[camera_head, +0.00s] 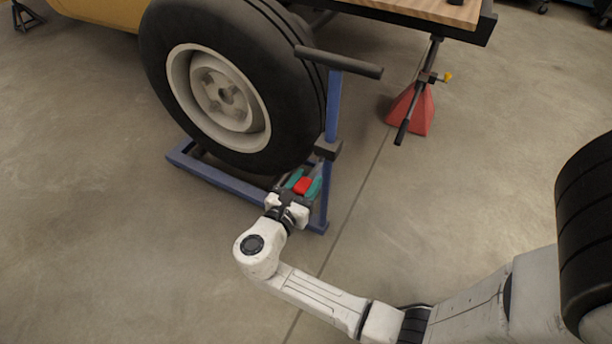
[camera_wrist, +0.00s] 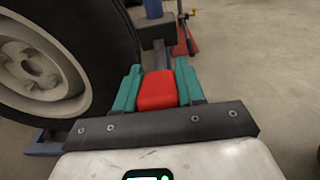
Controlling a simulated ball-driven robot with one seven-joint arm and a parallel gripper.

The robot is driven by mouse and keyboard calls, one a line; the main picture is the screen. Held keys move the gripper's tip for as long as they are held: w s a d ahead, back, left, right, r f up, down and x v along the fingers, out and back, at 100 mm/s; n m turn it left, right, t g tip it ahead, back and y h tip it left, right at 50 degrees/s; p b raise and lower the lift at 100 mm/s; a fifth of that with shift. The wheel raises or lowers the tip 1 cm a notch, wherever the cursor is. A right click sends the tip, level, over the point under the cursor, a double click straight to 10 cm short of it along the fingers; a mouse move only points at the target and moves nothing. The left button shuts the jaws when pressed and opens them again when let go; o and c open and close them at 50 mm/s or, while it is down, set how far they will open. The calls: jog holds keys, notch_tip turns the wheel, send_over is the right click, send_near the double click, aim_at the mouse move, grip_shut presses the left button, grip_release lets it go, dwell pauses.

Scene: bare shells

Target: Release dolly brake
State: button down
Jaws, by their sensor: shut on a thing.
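The blue wheel dolly (camera_head: 227,181) stands on the floor with a large black tyre (camera_head: 237,82) on it. Its upright post (camera_head: 333,105) has a black T-handle (camera_head: 340,62) on top. A red brake part (camera_head: 303,185) sits low by the post. My gripper (camera_head: 305,184) is at it, with teal fingers on both sides. In the wrist view the red part (camera_wrist: 157,91) lies between the teal fingers (camera_wrist: 157,88), which are shut on it. How the red part joins the dolly is hidden.
A red jack stand (camera_head: 410,110) stands behind to the right, under a wood-topped bench (camera_head: 430,12). Part of a yellow vehicle (camera_head: 105,14) is at the upper left. Another black tyre (camera_head: 588,235) is at the right edge. The floor in front is clear.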

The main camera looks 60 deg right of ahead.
aim_at(306, 180)
jog(key=shift+r+y+p, duration=1.8)
jog(key=shift+r+p, duration=0.1)
jog(key=shift+p, duration=4.15)
jog(key=r+y+p, duration=0.1)
jog(key=p, duration=0.3)
jog(key=d+r+y+p, duration=0.1)
jog(key=p, duration=0.3)
jog(key=r+y+p, duration=0.1)
jog(key=y+p, duration=0.1)
jog(key=p, duration=0.3)
jog(key=shift+d, duration=0.25)
jog(key=y+p, duration=0.1)
jog(key=p, duration=0.1)
jog(key=d+r+y+p, duration=0.1)
jog(key=p, duration=0.1)
jog(key=shift+p, duration=0.3)
jog(key=y+p, duration=0.1)
jog(key=p, duration=0.1)
jog(key=d+y+p, duration=0.1)
jog(key=p, duration=0.1)
jog(key=shift+w+d+r+y, duration=0.1)
jog(key=shift+d+r+y, duration=0.15)
jog(key=shift+r+y, duration=0.15)
jog(key=shift+w+d+r+p, duration=0.1)
jog(key=shift+d+r+p, duration=0.15)
jog(key=shift+d+p, duration=0.65)
jog(key=shift+d, duration=0.1)
jog(key=c, duration=1.1)
grip_release()
jog(key=o, duration=0.3)
